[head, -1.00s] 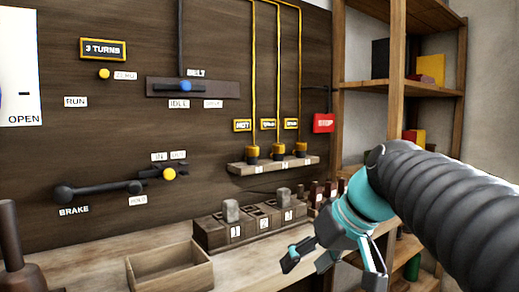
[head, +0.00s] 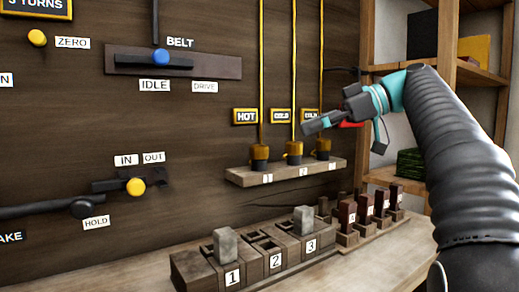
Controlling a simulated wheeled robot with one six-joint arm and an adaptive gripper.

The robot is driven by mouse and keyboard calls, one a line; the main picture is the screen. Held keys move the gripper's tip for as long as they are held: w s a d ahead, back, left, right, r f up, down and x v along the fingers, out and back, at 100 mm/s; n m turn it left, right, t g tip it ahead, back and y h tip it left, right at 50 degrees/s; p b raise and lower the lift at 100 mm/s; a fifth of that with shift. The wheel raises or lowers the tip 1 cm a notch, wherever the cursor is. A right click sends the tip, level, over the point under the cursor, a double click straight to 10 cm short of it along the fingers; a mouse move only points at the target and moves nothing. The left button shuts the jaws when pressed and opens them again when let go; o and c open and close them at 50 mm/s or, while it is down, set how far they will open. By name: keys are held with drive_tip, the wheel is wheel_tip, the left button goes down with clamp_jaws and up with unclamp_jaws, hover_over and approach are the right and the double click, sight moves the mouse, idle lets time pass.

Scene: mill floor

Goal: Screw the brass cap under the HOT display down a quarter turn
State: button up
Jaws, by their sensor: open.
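The HOT display (head: 245,116) is a small yellow-framed sign on the dark board. Below and right of it, a brass cap (head: 260,151) sits on a dark base above label 1 on a small wooden shelf (head: 242,177). A yellow pipe rises from it. Two similar brass caps, the middle one (head: 294,147) and the right one (head: 323,144), stand beside it under two more signs. My gripper (head: 345,135) is open and empty, up and right of the HOT cap, in front of the right-hand sign. It hides part of that sign and most of a red sign.
A wooden block row (head: 258,262) labelled 1, 2, 3 stands on the bench below the shelf, with grey blocks upright in it. Several dark red pieces (head: 364,207) stand to its right. A shelving unit (head: 470,70) is at the right.

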sight(259, 149)
drive_tip(key=x, duration=0.4)
drive_tip(key=b+x, duration=0.1)
drive_tip(key=x, duration=0.7)
drive_tip(key=shift+w+d+f+b, duration=0.1)
drive_tip(key=shift+w+f+b, duration=0.2)
drive_tip(key=shift+f+b, duration=0.1)
drive_tip(key=shift+r, duration=0.1)
drive_tip(key=c, duration=1.2)
